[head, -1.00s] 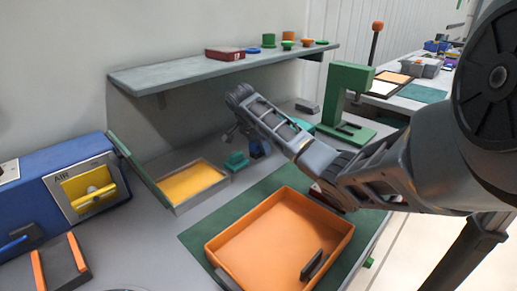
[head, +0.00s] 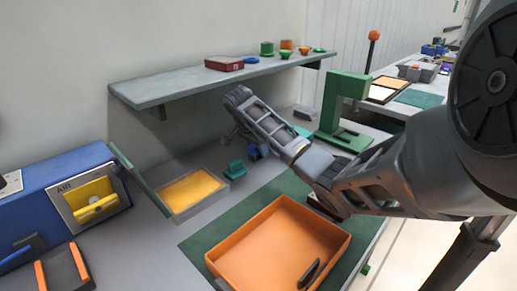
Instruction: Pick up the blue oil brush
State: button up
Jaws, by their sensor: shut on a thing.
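A small blue thing, which looks like the blue oil brush (head: 254,153), shows below my forearm, just right of a teal block (head: 235,170). My gripper (head: 249,144) is at the far end of my arm, above the bench and behind the yellow-lined tray. It is small, dark and partly hidden by my own arm links. It appears shut on the blue brush. The fingertips and the brush's full shape cannot be made out, nor can any gap between brush and bench.
A grey wall shelf (head: 190,85) with small coloured items overhangs the back. The yellow-lined tray (head: 205,208) is left of the gripper. An orange tray (head: 225,252) on a green mat (head: 205,246) is in front. A green press (head: 332,105) stands right. A blue AIR box (head: 35,205) stands left.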

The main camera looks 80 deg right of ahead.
jog(key=s+r+p, duration=0.1)
jog(key=s+a+p, duration=0.1)
jog(key=p, duration=0.1)
jog(key=shift+s+a+r, duration=0.15)
jog(key=shift+r, duration=0.25)
jog(key=s+a, duration=0.2)
jog(key=s, duration=0.2)
jog(key=s+a, duration=0.3)
jog(key=s, duration=0.2)
jog(key=s+a, duration=0.2)
jog(key=s, duration=0.2)
jog(key=shift+s+a+f, duration=0.2)
jog(key=shift+s, duration=0.1)
